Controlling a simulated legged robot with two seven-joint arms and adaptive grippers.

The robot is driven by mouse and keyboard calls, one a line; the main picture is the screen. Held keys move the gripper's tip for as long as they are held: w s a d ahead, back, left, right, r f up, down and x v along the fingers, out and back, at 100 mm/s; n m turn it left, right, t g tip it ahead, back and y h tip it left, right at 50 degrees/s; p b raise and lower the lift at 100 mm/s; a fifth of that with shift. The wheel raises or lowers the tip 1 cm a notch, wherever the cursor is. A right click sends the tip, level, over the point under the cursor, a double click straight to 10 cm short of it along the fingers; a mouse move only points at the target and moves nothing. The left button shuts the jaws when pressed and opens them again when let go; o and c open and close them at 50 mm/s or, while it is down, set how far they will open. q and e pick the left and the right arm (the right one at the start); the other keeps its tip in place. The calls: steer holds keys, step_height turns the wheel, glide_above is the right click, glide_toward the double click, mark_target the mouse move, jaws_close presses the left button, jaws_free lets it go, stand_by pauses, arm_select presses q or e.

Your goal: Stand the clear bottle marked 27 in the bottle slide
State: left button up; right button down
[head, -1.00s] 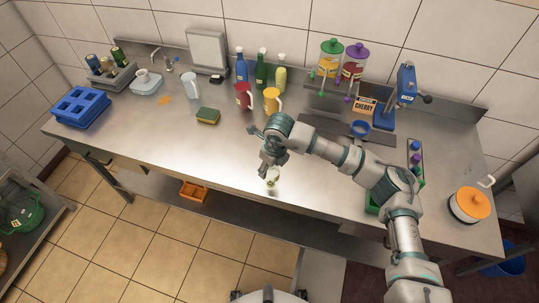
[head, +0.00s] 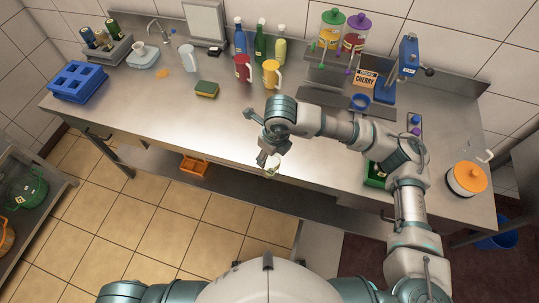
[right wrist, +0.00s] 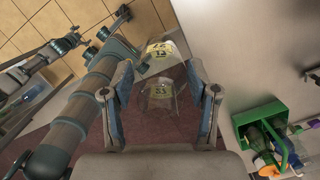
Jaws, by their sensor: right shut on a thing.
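The clear bottle (head: 272,167) with a pale yellow-green label is in my right gripper (head: 268,156), held over the front edge of the counter. In the right wrist view the clear bottle (right wrist: 158,92) shows between the two fingers of my right gripper (right wrist: 158,100), with yellow labels whose number I cannot read for sure. The fingers are shut on it. A grey rack holding several bottles (head: 108,50) stands at the back left of the counter; I cannot tell whether it is the bottle slide.
A blue crate (head: 78,82) stands at the left end. A sponge (head: 206,89), a red jug (head: 243,68) and a yellow jug (head: 271,74) are mid-counter. A green caddy (head: 375,175) and an orange-lidded pot (head: 467,178) are at the right. The front left counter is clear.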

steer(key=shift+r, duration=0.75)
